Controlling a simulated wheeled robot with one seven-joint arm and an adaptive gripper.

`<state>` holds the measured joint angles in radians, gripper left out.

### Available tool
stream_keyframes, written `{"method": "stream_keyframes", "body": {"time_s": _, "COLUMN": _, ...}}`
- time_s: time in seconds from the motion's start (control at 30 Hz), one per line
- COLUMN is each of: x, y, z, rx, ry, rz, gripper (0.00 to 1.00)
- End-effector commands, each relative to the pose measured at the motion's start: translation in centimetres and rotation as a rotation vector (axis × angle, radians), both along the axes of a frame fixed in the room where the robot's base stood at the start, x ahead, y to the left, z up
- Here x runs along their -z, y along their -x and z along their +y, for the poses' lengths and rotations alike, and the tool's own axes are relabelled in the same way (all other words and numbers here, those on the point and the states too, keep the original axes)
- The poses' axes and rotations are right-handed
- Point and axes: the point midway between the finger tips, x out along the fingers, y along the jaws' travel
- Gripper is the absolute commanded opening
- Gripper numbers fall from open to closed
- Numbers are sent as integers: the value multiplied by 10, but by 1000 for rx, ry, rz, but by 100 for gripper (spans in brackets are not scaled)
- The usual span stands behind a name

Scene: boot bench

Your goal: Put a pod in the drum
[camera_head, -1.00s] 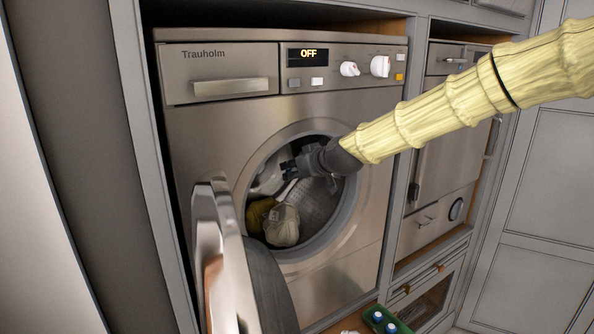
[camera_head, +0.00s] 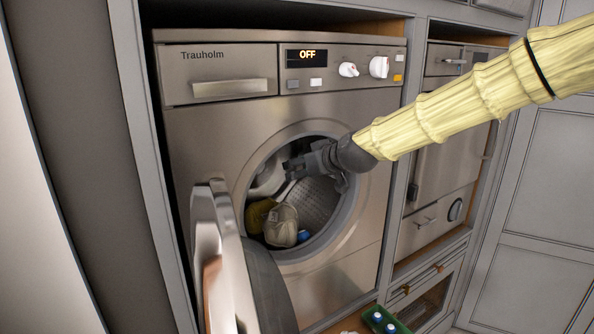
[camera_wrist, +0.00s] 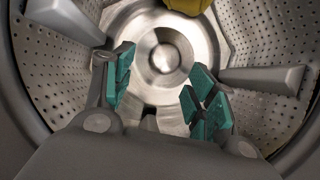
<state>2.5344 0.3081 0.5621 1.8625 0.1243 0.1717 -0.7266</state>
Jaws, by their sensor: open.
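The drum (camera_head: 322,200) of the washing machine is open at the front. My gripper (camera_head: 290,167) is inside the drum mouth. In the wrist view my gripper (camera_wrist: 157,95) shows its green pads apart, with nothing between them. A small blue thing, apparently a pod (camera_head: 304,236), lies low in the drum, right of the pale laundry (camera_head: 281,226). It sits below my gripper and apart from it. More blue-and-white pods (camera_head: 378,316) are in a green box (camera_head: 398,326) at the bottom edge of the head view.
The washer door (camera_head: 216,250) stands open at the left, beside the opening. Yellow cloth (camera_head: 258,214) lies in the drum and shows at the top of the wrist view (camera_wrist: 185,4). Metal drum paddles (camera_wrist: 262,80) stick inward. The control panel display (camera_head: 307,55) reads OFF.

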Motion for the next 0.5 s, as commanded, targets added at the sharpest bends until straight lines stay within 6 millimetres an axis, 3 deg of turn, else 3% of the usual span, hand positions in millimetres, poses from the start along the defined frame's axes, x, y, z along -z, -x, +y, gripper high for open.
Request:
{"method": "stream_keyframes", "body": {"time_s": 0.3, "x": -23, "y": 36, "z": -27, "rx": 0, "ry": -1, "rz": 0, "gripper": 56}}
{"method": "stream_keyframes", "body": {"time_s": 0.5, "x": -31, "y": 49, "z": -37, "rx": 1, "ry": -1, "rz": 2, "gripper": 56}}
